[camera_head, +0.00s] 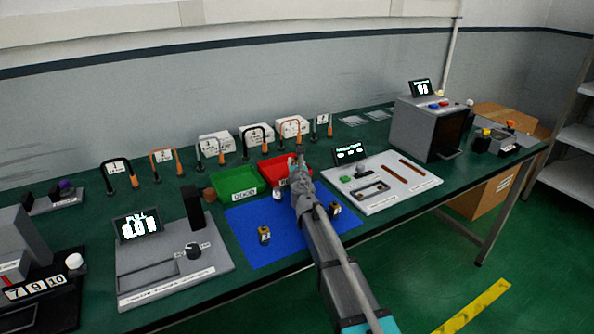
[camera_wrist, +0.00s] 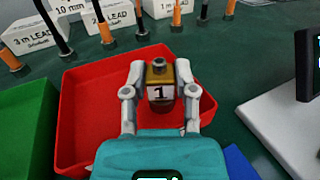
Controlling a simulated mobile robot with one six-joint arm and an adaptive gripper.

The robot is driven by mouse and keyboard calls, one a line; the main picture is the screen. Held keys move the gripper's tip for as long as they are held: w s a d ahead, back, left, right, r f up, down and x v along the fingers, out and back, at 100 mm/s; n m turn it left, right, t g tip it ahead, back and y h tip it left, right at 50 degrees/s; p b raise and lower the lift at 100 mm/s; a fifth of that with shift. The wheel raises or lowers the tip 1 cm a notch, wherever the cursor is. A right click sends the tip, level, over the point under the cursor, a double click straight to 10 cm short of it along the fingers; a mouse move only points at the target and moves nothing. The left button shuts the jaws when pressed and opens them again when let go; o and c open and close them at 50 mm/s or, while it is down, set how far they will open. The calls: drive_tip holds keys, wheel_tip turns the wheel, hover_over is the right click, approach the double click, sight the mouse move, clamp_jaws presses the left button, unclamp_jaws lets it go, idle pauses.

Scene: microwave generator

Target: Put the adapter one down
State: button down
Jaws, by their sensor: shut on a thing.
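Adapter one (camera_wrist: 160,93) is a small gold and dark cylinder with a white label reading "1". My gripper (camera_wrist: 161,84) is shut on it, with a finger on each side, and the adapter looks upright. In the wrist view it shows in front of the red bin (camera_wrist: 84,110); its height above the bin floor is hard to tell. In the head view my gripper (camera_head: 298,172) is at the red bin (camera_head: 270,172), and the adapter is hard to make out there.
A green bin (camera_head: 236,183) stands just left of the red one. A blue mat (camera_head: 240,220) in front carries two small gold and dark adapters (camera_head: 264,235). Lead posts and white boxes (camera_head: 290,127) stand behind the bins. A white panel with a screen (camera_head: 385,195) lies to the right.

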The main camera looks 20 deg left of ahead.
drive_tip(key=shift+f+b, duration=0.3)
drive_tip(key=shift+f, duration=0.25)
drive_tip(key=shift+f, duration=0.15)
drive_tip(key=shift+c, duration=2)
unclamp_jaws()
drive_tip(key=shift+r, duration=0.25)
drive_tip(key=v, duration=1.2)
drive_tip(key=shift+d, duration=0.1)
